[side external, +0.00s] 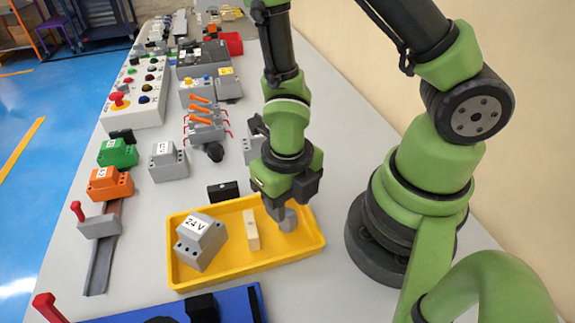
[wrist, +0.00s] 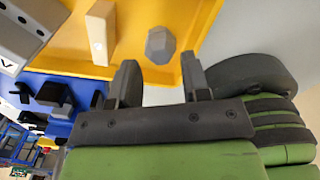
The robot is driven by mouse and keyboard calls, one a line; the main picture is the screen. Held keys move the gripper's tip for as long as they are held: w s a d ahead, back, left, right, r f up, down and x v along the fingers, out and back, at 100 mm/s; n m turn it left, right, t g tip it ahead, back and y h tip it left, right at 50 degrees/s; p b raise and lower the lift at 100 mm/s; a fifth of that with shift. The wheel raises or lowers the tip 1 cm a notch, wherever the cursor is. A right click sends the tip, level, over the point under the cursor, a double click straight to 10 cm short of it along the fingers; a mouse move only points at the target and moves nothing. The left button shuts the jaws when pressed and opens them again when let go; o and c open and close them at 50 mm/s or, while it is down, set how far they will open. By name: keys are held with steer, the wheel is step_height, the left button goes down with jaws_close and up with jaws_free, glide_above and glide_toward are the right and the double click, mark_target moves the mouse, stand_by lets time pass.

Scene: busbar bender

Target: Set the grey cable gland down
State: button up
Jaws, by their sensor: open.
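The grey cable gland (side external: 288,221) is a small faceted piece in the right part of the yellow tray (side external: 262,272). In the wrist view the cable gland (wrist: 160,45) sits on the yellow tray floor, just beyond the fingertips and centred between them. My gripper (side external: 284,211) points down over the right end of the tray. In the wrist view my gripper (wrist: 160,72) has its two fingers apart, with a clear gap between them. The side view does not show clearly whether a finger touches the gland.
A black block (side external: 223,191) lies behind the tray. A blue plate (side external: 180,308) is in front. Orange (side external: 110,184) and green (side external: 118,154) modules stand to the left.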

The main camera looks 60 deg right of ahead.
step_height(320, 180, up, 8)
step_height(320, 180, up, 5)
steer(key=m+t, duration=0.2)
steer(key=m, duration=0.6)
glide_above(287, 213)
steer(key=w+d, duration=0.1)
steer(key=s+d+r+m+t+y, duration=0.1)
steer(key=r+m, duration=0.5)
steer(key=m, duration=0.8)
steer(key=s+d+r+m+t+y, duration=0.1)
steer(key=r+m, duration=0.5)
steer(key=m, duration=0.8)
steer(key=s+d+t, duration=0.1)
steer(key=s+t, duration=0.1)
steer(key=t, duration=0.1)
steer(key=shift+d+r, duration=0.15)
steer(key=shift+r, duration=0.25)
